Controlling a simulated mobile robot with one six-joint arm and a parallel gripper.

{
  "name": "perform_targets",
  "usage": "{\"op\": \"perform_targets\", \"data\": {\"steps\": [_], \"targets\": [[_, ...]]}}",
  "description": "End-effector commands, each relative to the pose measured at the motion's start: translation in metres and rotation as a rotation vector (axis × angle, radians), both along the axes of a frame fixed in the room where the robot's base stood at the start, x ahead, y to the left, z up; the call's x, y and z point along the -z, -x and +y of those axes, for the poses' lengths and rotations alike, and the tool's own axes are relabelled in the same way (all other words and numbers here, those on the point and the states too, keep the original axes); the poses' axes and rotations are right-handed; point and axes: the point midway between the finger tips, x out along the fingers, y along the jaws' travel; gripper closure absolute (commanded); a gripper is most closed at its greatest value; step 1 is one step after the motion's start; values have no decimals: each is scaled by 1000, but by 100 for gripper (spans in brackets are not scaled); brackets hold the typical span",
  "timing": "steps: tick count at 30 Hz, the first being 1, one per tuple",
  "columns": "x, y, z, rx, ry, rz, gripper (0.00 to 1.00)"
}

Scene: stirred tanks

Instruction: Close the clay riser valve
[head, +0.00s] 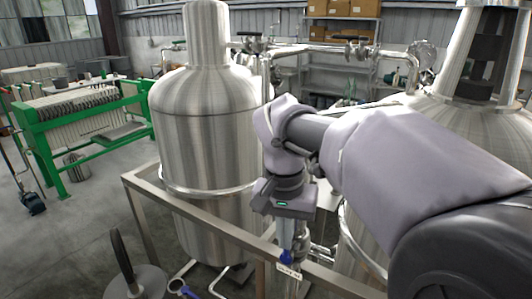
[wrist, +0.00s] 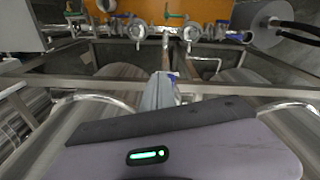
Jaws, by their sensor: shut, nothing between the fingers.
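My gripper (head: 289,240) points down beside the steel frame rail, in front of the gap between two tanks. In the wrist view my gripper (wrist: 163,92) is shut and empty. A small blue part (head: 286,257) and a pale tag (head: 288,271) show just below it in the head view; the tag's writing is too small to read. I cannot tell whether the gripper touches them. In the wrist view, pipework with valves (wrist: 172,30) runs along the top, with green and blue handles. Which one is the clay riser valve I cannot tell.
A steel tank (head: 208,130) stands left of my arm and another tank (head: 440,105) right of it. The steel frame rail (head: 215,228) crosses in front. A blue-handled fitting (head: 181,288) is low at the left. A green filter press (head: 80,125) stands far left, with open floor between.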

Motion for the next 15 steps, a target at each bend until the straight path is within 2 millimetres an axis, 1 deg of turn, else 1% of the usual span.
{"op": "perform_targets", "data": {"steps": [1, 3, 6, 9, 12, 15], "targets": [[-40, -18, 11, 0, 34, 36, 100], [-59, -43, 26, 12, 89, 80, 100], [-76, -70, 49, 36, 168, 130, 100], [-82, -88, 68, 61, 234, 161, 100], [-79, -96, 80, 81, 277, 176, 100], [-73, -99, 85, 92, 296, 182, 100]]}}
